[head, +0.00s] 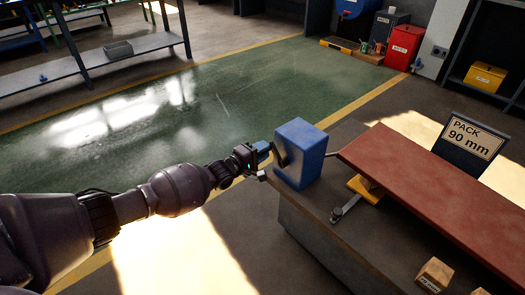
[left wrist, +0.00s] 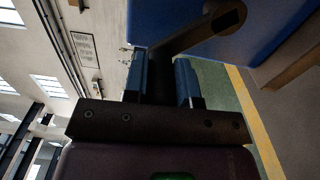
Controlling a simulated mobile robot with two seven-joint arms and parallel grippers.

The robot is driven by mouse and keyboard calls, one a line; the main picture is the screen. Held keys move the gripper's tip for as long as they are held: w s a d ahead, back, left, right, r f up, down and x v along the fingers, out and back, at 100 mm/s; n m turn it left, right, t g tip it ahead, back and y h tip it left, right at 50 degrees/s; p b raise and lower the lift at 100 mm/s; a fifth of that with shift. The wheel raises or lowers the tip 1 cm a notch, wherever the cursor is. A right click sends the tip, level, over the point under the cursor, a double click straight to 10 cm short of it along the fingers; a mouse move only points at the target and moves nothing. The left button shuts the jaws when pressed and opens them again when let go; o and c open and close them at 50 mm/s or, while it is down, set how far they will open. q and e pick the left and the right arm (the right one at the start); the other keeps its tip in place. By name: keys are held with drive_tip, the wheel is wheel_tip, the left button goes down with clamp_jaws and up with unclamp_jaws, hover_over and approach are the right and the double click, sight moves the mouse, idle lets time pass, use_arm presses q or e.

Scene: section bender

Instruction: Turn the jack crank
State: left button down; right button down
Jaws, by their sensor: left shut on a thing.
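A blue box-shaped jack (head: 301,150) stands at the left end of the workbench (head: 318,240). The dark jack crank (head: 281,154) is on its left face. In the left wrist view, the crank arm (left wrist: 195,36) runs down and left from its hub on the blue jack (left wrist: 275,30) to a dark grip between my fingers. My left gripper (head: 262,156) is at the crank, and in the left wrist view its two blue-padded fingers (left wrist: 161,80) are shut on the crank's grip. The gripper partly hides the crank in the head view. My right gripper does not show.
A long red beam (head: 430,190) lies right of the jack, above a yellow block (head: 365,188). A "PACK 90 mm" sign (head: 472,138) stands behind it. A wooden block (head: 434,274) sits at the front. Green floor (head: 190,110) left of the bench is clear.

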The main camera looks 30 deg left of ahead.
use_arm(q)
drive_tip(key=c, duration=0.9)
unclamp_jaws()
drive_tip(key=shift+p+v, duration=1.3)
drive_tip(key=shift+v, duration=4.1)
